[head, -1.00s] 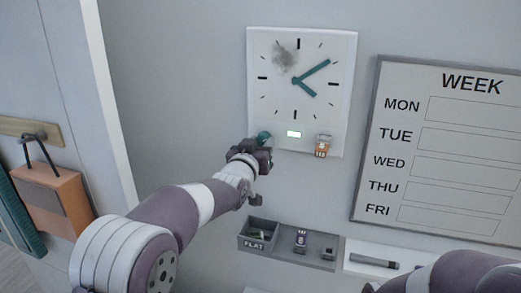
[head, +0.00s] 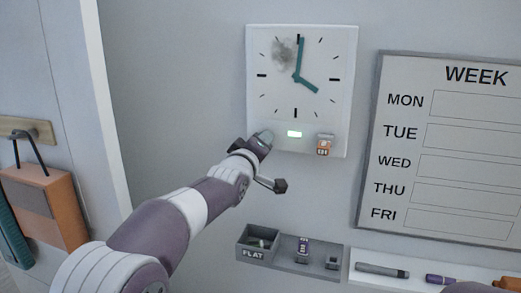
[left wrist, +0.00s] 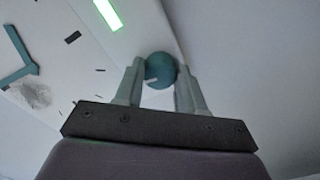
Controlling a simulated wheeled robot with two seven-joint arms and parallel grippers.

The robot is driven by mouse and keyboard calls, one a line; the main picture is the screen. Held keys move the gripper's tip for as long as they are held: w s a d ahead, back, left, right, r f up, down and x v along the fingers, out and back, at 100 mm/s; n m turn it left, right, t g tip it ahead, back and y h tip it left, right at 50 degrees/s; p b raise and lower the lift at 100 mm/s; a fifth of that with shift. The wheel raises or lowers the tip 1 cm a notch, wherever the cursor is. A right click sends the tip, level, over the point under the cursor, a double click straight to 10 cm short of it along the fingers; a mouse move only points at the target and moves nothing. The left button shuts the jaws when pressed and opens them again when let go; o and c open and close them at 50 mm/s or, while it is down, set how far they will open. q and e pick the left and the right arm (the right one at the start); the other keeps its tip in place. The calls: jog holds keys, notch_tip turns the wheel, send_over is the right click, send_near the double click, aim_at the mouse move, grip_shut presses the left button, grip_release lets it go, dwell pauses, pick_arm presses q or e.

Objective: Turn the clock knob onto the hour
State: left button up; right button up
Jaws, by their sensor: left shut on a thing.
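The white wall clock (head: 347,85) hangs upright, with teal hands (head: 299,62). The long hand points almost at twelve, slightly to its right, and the short one at about four. A pale mark shows on the knob. In the head view the gripper hides the knob. My right gripper is not in view.
A small orange and white item (head: 325,145) sits at the clock's lower right. Below are a grey tray marked FLAT (head: 280,258) and a white ledge with a grey marker (head: 382,270). A week board (head: 440,150) hangs right. An orange bag (head: 50,208) hangs left.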

pick_arm(q)
jog(key=shift+n, duration=0.5)
dwell(0.3)
jog(key=o, duration=1)
jog(key=shift+o, duration=0.2)
jog(key=b+v, duration=0.6)
jog(key=v, duration=0.6)
jog(key=shift+s+b, duration=0.3)
jog(key=shift+s, duration=0.05)
